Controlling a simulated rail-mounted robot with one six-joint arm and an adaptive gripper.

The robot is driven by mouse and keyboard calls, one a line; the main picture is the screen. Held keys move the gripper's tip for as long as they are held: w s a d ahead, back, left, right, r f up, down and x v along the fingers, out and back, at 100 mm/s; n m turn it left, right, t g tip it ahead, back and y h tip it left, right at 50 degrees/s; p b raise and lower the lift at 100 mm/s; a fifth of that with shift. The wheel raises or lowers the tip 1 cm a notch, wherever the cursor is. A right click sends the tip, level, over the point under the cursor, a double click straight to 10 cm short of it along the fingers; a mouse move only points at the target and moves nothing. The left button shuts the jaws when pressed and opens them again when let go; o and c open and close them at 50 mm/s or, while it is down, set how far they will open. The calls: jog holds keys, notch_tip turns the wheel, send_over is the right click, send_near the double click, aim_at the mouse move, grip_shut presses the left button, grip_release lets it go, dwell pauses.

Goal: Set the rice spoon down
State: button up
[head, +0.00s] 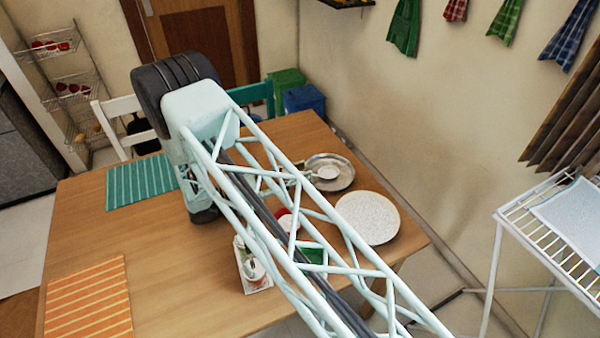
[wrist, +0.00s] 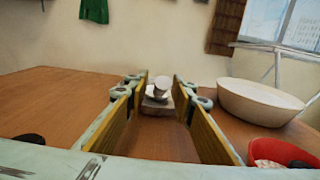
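The rice spoon (head: 326,172) shows as a pale, rounded head over a silver plate (head: 345,180) on the far right of the wooden table, seen from the head. Its other end is hidden by my arm. In the wrist view, a pale rounded piece, likely the spoon (wrist: 161,83), shows between my fingertips, with a grey block-like part below it. My gripper (wrist: 158,92) is low over the table and points toward the wall. Its yellow-padded fingers stand apart, with bare table visible between them. I cannot tell whether the tips touch the spoon.
A white speckled dish (head: 367,218) stands right of the fingers and a red bowl (wrist: 280,152) nearer, on the right. Teal (head: 140,182) and orange (head: 88,298) placemats lie left. The table's left middle is clear.

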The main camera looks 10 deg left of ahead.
jog(key=shift+p+v, duration=0.65)
jog(key=shift+v, duration=5.35)
jog(key=shift+d, duration=0.1)
